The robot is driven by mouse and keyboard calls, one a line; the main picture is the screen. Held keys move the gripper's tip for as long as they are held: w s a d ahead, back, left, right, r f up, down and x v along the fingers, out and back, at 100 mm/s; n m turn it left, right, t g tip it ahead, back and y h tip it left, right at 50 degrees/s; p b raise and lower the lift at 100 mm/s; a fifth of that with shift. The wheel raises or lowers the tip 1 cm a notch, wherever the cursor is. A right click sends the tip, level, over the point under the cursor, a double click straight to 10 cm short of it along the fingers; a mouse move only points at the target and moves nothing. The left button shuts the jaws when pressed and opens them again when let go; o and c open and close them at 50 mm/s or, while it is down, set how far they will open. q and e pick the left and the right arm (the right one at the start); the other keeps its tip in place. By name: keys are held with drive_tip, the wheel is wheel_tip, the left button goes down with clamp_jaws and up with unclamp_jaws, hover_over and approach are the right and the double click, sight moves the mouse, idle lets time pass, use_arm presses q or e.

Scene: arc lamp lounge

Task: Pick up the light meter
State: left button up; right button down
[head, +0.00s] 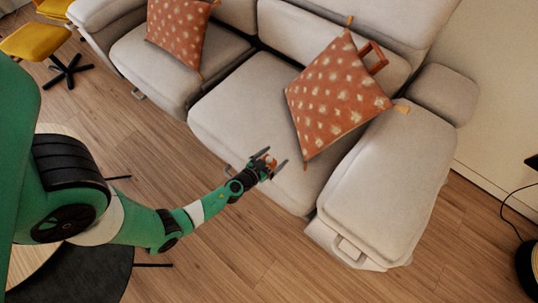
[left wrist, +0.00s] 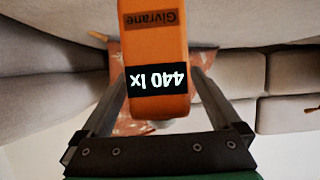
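The light meter (left wrist: 154,55) is an orange body with a dark "440 lx" display and a "Givrane" label, both upside down in the left wrist view. It is between the two fingers of my left gripper (left wrist: 160,85), which appear to meet its sides at their tips. In the head view my left gripper (head: 270,162) is over the front part of the sofa seat, and a small orange part of the light meter (head: 269,160) shows between its fingers. The meter's far end is cut off in the wrist view. My right gripper is not in view.
The light grey sofa (head: 235,108) carries two orange patterned cushions, one at the left (head: 178,32) and one at the right (head: 332,95). Its armrest (head: 385,185) is to the right of the gripper. The wooden floor (head: 235,240) in front is mostly clear. A yellow chair (head: 35,42) is at the top left.

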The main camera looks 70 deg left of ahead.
use_arm(q)
clamp_jaws()
idle(0.3)
drive_tip(key=shift+r+p, duration=0.5)
drive_tip(key=shift+r, duration=0.05)
drive_tip(key=r+p, duration=0.2)
drive_tip(key=s+d+r+p, duration=0.1)
drive_tip(key=r+p, duration=0.1)
drive_tip(key=r, duration=0.1)
drive_tip(key=s+d+r+p, duration=0.1)
drive_tip(key=r+p, duration=0.1)
drive_tip(key=shift+s+d+r, duration=0.1)
drive_tip(key=shift+d+r, duration=0.15)
drive_tip(key=w+d+v, duration=0.1)
drive_tip(key=d+v, duration=0.1)
drive_tip(key=v, duration=0.9)
drive_tip(key=shift+p, duration=0.4)
